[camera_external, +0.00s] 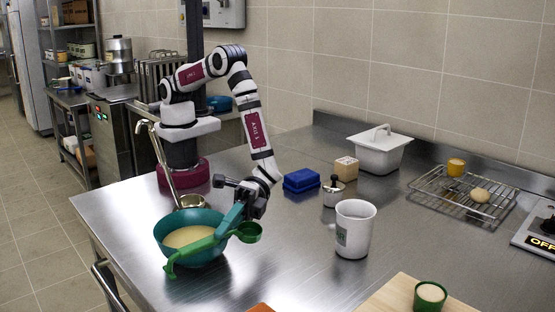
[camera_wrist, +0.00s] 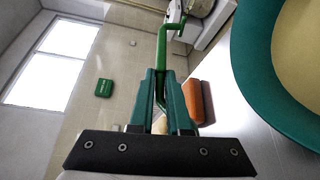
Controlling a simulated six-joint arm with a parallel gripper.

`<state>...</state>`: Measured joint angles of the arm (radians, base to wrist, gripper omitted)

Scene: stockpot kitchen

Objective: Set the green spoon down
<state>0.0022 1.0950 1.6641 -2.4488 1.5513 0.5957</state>
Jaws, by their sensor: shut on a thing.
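The green spoon (camera_external: 197,245) is in my gripper (camera_external: 219,234), whose teal fingers are closed on its handle. The spoon lies across the near side of the teal bowl (camera_external: 165,243), which holds a cream-coloured content. Its round scoop is at the right and its hooked handle end at the lower left. I cannot tell whether it touches the rim. In the wrist view my gripper (camera_wrist: 160,75) is shut, with the green spoon's handle (camera_wrist: 162,48) running up past the fingertips. The teal bowl's rim (camera_wrist: 243,70) shows at the right there.
A ladle (camera_external: 160,160) stands behind the bowl. A white mug (camera_external: 354,230), a small pot (camera_external: 333,195), blue sponges (camera_external: 301,180) and a white lidded container (camera_external: 380,152) are to the right. A cutting board (camera_external: 385,300) carries a green cup (camera_external: 430,297). Bare steel lies between bowl and mug.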

